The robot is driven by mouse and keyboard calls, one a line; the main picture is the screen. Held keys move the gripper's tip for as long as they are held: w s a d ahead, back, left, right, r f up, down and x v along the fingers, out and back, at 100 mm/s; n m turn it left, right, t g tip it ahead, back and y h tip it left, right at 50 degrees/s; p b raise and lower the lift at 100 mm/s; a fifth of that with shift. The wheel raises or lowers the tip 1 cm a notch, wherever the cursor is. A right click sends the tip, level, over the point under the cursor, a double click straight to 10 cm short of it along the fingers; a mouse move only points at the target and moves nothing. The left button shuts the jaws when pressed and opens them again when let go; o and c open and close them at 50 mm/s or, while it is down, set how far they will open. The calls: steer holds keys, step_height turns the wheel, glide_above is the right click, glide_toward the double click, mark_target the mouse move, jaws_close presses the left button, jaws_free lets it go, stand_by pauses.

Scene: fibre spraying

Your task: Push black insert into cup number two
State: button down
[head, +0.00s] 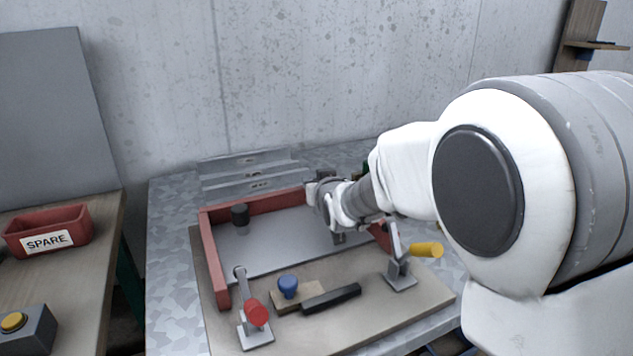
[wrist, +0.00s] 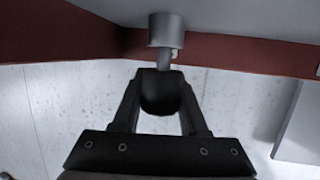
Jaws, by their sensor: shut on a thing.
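My gripper (wrist: 160,85) is shut on a dark rounded piece, likely the black insert (wrist: 160,98). A narrow grey stem (wrist: 164,60) shows beyond that piece and meets a grey cylinder (wrist: 166,30), possibly a cup, by the red wall; I cannot tell whether it is seated. In the head view my gripper is low over the right part of the grey plate, mostly hidden by my arm. A grey part (head: 338,238) shows below it. Another black cylinder (head: 240,214) stands on a grey base at the left of the plate. No cup number is readable.
A red frame (head: 207,262) edges the grey plate (head: 285,243). Clamps with red (head: 256,312) and yellow (head: 427,250) handles stand at the front. Between them are a blue knob (head: 288,286) and a black bar (head: 331,298). A red SPARE bin (head: 75,220) is far left.

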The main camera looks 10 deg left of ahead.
steer(key=shift+f+b, duration=0.55)
steer(key=c, duration=0.7)
jaws_free()
steer(key=o, duration=0.3)
steer(key=shift+o, duration=0.2)
steer(key=shift+f, duration=0.1)
steer(key=shift+s, duration=0.1)
steer(key=p+v, duration=0.3)
steer(key=v, duration=1.4)
steer(key=shift+r, duration=0.35)
steer(key=shift+s+d, duration=0.1)
steer(key=shift+s, duration=0.05)
